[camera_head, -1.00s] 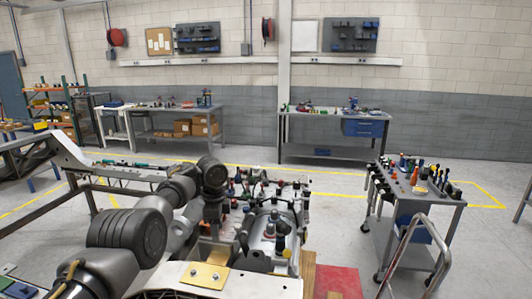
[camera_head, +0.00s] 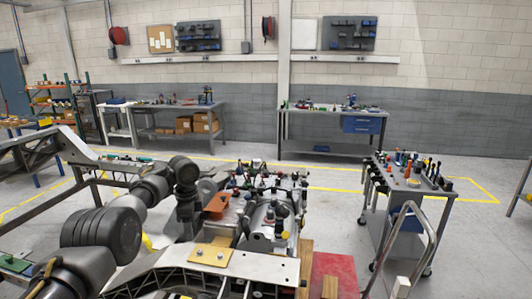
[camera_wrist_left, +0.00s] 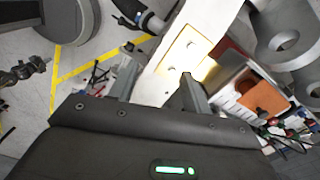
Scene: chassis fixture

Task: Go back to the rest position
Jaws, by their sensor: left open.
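My left arm comes in from the left in the head view, bent at a dark elbow, with its wrist raised over the left side of the chassis fixture. My left gripper (camera_head: 186,226) points down there, and its fingertips are hard to make out. In the left wrist view the two fingers of my left gripper (camera_wrist_left: 158,90) stand apart with nothing held between them. The pale beam of the chassis fixture (camera_head: 258,266) carries a yellow plate (camera_head: 210,254), which also shows beyond the fingers in the wrist view (camera_wrist_left: 187,50). My right gripper is not in view.
An orange-brown block (camera_head: 217,206) sits on the fixture near the left wrist. Several clamps and dark knobs crowd the fixture to its right. A tool cart (camera_head: 410,187) stands at the right. A red mat (camera_head: 337,275) lies at front. Open floor surrounds the yellow lines.

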